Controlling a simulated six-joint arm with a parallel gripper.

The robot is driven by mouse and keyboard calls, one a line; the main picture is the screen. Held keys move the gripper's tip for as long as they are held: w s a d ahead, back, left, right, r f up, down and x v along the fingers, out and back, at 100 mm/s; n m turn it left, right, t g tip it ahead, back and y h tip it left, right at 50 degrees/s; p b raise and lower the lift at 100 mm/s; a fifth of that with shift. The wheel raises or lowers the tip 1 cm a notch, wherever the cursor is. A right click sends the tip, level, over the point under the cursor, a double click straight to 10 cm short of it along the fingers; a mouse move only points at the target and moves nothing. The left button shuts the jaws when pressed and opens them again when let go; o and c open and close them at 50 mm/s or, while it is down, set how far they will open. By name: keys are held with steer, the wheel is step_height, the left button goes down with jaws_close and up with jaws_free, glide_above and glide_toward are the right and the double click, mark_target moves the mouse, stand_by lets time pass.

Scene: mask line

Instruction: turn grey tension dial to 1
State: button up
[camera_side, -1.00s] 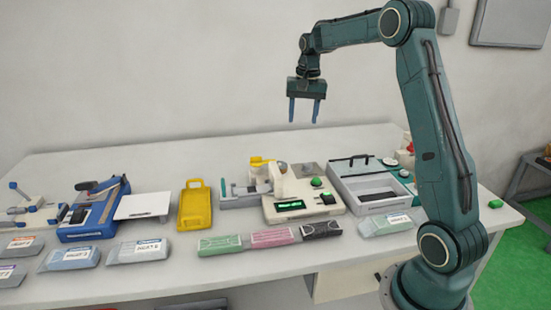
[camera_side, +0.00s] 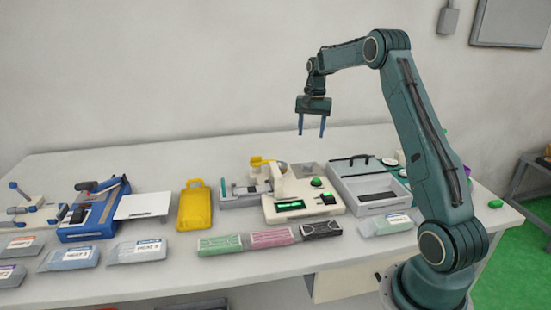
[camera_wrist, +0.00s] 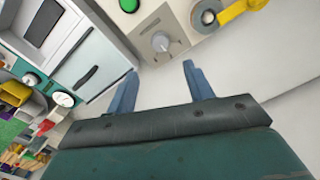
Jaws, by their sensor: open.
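The grey tension dial (camera_wrist: 161,41) sits on the cream machine (camera_wrist: 150,15) in the wrist view, just beyond my fingertips. In the side view the dial (camera_side: 308,169) is small, on a grey patch at the back of the same machine (camera_side: 290,208), and its setting is too small to read. My gripper (camera_side: 312,134) is open and empty, pointing down, above the table behind the machine. It also shows in the wrist view (camera_wrist: 156,80), with the blue fingers apart and nothing between them. The fingers do not touch the dial.
A green button (camera_side: 316,182) and a lit green display (camera_side: 290,204) are on the machine. A yellow lever (camera_side: 262,161) stands at its left. A grey lidded box (camera_side: 369,195) stands to its right. Pink (camera_side: 270,237) and black packs (camera_side: 321,228) lie in front. The table behind is clear.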

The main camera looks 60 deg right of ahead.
mark_target(308, 164)
steer(key=f, duration=1.2)
steer(key=shift+w+a, duration=0.15)
steer(key=shift+w, duration=0.05)
steer(key=c, duration=1)
